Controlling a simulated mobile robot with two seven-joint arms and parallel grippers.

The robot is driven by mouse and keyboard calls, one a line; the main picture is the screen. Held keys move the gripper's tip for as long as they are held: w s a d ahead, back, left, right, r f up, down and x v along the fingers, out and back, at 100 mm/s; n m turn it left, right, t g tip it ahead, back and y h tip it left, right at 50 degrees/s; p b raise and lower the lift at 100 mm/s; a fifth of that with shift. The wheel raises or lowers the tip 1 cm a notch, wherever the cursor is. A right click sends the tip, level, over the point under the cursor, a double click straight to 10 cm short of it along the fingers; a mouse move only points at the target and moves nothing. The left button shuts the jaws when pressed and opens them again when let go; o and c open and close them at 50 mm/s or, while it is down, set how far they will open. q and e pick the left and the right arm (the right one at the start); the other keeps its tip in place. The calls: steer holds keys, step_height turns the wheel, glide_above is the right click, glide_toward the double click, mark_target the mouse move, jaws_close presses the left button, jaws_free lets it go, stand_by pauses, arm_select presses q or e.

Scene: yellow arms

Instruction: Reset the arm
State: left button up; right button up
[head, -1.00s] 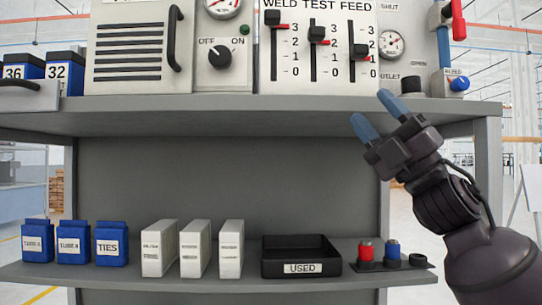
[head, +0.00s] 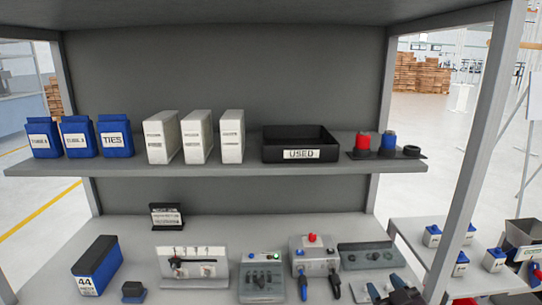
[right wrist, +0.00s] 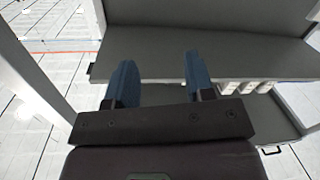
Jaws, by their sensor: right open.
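My right gripper (head: 385,288) shows at the bottom edge of the head view, right of centre, in front of the lower worktop (head: 220,228). Its two blue fingers stand apart with nothing between them. In the right wrist view the open fingers (right wrist: 160,62) point toward a grey shelf surface (right wrist: 220,60). The rest of the right arm is cut off below the head view. My left gripper is out of view.
The middle shelf (head: 210,172) holds blue bins, white boxes (head: 197,137) and a black USED tray (head: 300,155). Control boxes (head: 317,262) stand on the worktop near the gripper. A grey post (head: 475,150) rises to the right.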

steer(key=s+d+f+m+g+h, duration=0.2)
steer(key=s+f+g, duration=0.3)
steer(key=s+f, duration=1.5)
steer(key=shift+s+d+f+m+h, duration=0.35)
steer(key=shift+s+m, duration=0.55)
steer(key=shift+s, duration=0.25)
